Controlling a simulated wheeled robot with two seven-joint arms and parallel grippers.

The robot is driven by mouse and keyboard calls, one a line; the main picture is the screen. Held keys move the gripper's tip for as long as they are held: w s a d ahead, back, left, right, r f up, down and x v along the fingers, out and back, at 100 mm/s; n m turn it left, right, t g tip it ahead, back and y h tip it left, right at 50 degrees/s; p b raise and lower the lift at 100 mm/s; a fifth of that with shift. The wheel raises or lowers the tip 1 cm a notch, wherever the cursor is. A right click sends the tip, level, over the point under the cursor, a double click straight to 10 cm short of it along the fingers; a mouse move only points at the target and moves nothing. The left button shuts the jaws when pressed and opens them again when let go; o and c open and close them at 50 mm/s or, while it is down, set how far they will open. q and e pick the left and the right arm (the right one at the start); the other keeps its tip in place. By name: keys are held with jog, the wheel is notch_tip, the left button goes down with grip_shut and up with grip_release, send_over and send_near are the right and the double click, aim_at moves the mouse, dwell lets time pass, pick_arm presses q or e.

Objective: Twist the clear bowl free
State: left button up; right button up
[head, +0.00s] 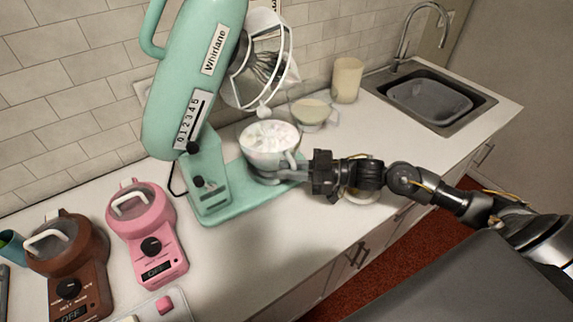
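The clear bowl (267,148) holds whitish contents and sits upright on the base of a mint-green stand mixer (203,110). The mixer head is tilted up, with its whisk and guard clear above the bowl. The bowl's handle faces right, toward my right gripper (292,170). My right gripper reaches in from the right, low beside the bowl at its handle. Its fingertips are small and partly lost against the bowl and handle, so I cannot tell whether they are closed on the handle. My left gripper is not in view.
Behind the bowl stand a cup of pale contents (313,114) and a cream canister (347,80). A sink (430,98) is at the back right. Pink (148,235) and brown (69,265) appliances stand at the left. The counter in front of the mixer is mostly clear.

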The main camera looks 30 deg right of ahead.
jog(key=shift+w+a, duration=0.25)
jog(key=shift+a, duration=0.2)
grip_shut()
jog(key=shift+d, duration=0.15)
jog(key=shift+d+n+g+y+b, duration=0.4)
jog(key=shift+n+g, duration=0.1)
jog(key=shift+g, duration=0.2)
jog(key=shift+d, duration=0.2)
